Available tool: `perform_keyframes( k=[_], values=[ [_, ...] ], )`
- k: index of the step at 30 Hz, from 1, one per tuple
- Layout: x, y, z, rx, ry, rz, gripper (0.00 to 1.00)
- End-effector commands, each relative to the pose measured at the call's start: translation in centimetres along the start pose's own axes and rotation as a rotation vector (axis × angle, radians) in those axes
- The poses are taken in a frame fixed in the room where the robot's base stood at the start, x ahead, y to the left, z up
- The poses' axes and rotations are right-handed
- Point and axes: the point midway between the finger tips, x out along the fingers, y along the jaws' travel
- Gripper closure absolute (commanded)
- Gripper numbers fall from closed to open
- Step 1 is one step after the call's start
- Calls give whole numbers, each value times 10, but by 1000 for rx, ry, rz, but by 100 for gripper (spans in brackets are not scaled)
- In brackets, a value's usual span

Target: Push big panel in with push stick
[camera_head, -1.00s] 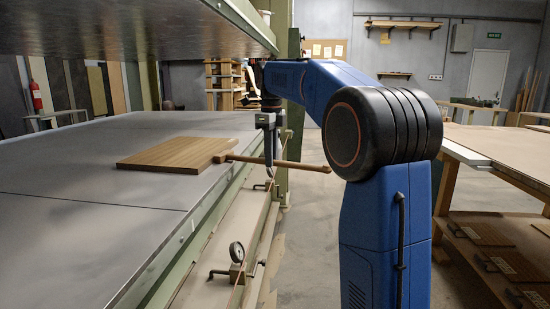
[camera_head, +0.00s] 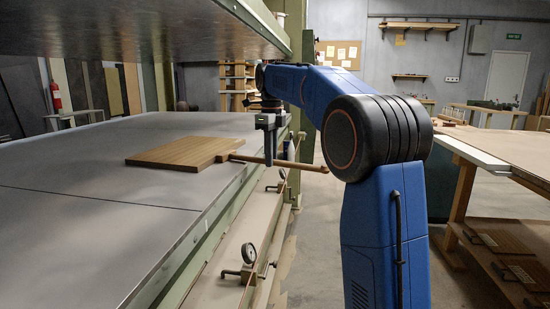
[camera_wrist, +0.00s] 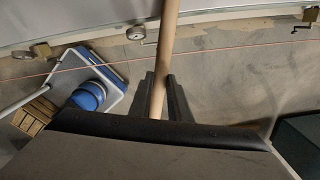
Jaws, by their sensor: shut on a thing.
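The big panel (camera_head: 178,153) is a flat brown wooden board lying on the grey lower platen of the press, near its right edge. The push stick (camera_head: 300,165) is a thin wooden rod with a wider flat head at the panel's right edge; they appear to touch, though I cannot be sure. My gripper (camera_head: 269,158) is shut on the stick's shaft, just outside the platen edge. In the wrist view, the push stick (camera_wrist: 167,45) runs up from between my gripper's dark fingers (camera_wrist: 160,98). The stick's head is not visible there.
The upper platen (camera_head: 140,28) hangs over the lower platen (camera_head: 70,225), with an open gap between. Dial gauges (camera_head: 249,253) and handles stand along the press side. A bench (camera_head: 500,165) with boards on its lower shelf stands at right. The floor between is clear.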

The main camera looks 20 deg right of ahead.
Motion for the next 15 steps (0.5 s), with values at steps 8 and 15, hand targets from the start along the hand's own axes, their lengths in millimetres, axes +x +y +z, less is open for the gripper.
perform_keyframes(
  k=[8, 15],
  values=[
    [0, 0, 14, -1, -1, 0, 100],
    [0, 0, 26, 0, -1, 0, 100]
  ],
)
